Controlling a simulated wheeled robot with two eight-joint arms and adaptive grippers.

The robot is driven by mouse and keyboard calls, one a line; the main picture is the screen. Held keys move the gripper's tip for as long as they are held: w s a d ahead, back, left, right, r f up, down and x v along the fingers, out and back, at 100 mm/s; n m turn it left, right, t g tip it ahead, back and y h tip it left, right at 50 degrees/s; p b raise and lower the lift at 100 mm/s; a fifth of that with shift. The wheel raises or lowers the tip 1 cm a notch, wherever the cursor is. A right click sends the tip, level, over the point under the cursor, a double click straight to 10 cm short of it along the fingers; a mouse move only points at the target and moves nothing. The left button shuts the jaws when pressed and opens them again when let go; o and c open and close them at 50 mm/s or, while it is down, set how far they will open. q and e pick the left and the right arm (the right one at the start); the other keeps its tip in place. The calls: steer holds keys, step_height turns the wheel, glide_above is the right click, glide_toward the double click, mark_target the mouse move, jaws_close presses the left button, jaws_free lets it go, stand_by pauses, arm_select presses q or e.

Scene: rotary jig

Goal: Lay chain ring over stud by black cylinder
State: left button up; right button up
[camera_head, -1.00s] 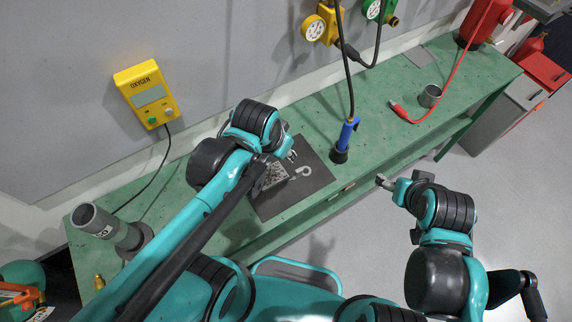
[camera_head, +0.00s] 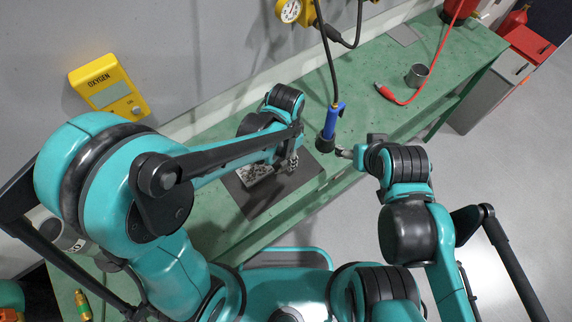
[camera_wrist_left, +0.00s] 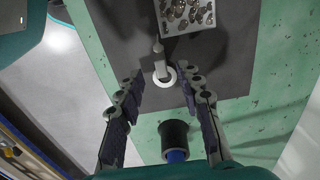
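My left gripper (camera_head: 289,166) is open above the dark mat (camera_head: 262,202) on the green bench. In the left wrist view, its two fingers (camera_wrist_left: 160,86) stand apart. A pale ring with a short stem (camera_wrist_left: 164,75) lies on the mat just beyond and between the fingertips, not gripped. A black cylinder with a blue part (camera_wrist_left: 174,135) is between the fingers lower in that view; in the head view it is the foot of a blue-handled tool (camera_head: 328,134). My right gripper (camera_head: 345,153) is beside this tool; its fingers are too small to read. I cannot make out a stud.
A silver tray of small metal parts (camera_wrist_left: 187,14) lies on the mat. A grey cup (camera_head: 416,76) and a red cable (camera_head: 408,100) are farther right on the bench. A yellow box (camera_head: 108,88) hangs on the wall. A dark hose (camera_head: 328,62) rises from the blue tool.

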mark_target(285, 162)
arm_select(q)
step_height(285, 162, down, 3)
steer(key=shift+w+f+b, duration=0.1)
steer(key=shift+f+b, duration=0.05)
steer(key=shift+b, duration=0.25)
steer(key=shift+a, duration=0.1)
jaws_close()
arm_select(e)
steer(key=shift+f, duration=0.65)
steer(key=shift+r, duration=0.1)
